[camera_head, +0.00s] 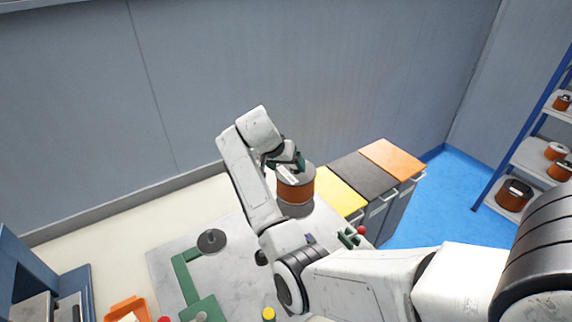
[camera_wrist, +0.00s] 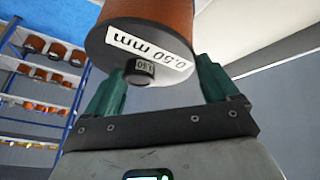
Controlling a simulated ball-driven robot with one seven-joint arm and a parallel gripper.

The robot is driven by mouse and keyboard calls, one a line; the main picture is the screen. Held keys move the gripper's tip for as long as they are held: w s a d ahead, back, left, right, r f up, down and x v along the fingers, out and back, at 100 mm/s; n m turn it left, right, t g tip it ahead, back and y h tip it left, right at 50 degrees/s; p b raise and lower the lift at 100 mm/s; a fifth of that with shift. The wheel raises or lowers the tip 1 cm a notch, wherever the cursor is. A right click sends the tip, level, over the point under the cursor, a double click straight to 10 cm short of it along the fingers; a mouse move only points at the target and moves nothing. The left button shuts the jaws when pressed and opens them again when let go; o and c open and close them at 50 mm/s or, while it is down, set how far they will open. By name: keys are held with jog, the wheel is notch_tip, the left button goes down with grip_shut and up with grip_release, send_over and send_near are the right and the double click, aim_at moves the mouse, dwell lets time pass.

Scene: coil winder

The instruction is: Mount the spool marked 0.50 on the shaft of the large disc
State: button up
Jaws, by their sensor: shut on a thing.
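The spool marked 0.50 (camera_head: 296,188) has copper-orange winding and grey end flanges. The wrist view shows its flange with a white "0.50 mm" label (camera_wrist: 150,50) and a small dark hub. My gripper (camera_head: 287,163) is shut on the spool from above; its green fingers (camera_wrist: 160,85) stand on both sides in the wrist view. The spool is upright at the far right part of the table. A grey round part (camera_head: 295,210) shows just below it; I cannot tell whether they touch. A dark disc with a short upright shaft (camera_head: 211,242) lies further left on the table.
A green frame (camera_head: 184,278) stands on the grey table, left of my arm. An orange bin (camera_head: 127,308) is at the lower left. Yellow, black and orange-lidded cabinets (camera_head: 365,175) stand right of the spool. Blue shelves (camera_head: 525,150) hold more spools. A grey wall lies behind.

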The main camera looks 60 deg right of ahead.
aim_at(283, 173)
jog(key=shift+f+b, duration=1.4)
jog(key=shift+f, duration=0.9)
jog(key=o, duration=1.7)
jog(key=shift+o, duration=0.6)
jog(key=shift+f, duration=0.25)
jog(key=b+v, duration=0.1)
jog(key=v, duration=1)
jog(key=shift+r, duration=0.1)
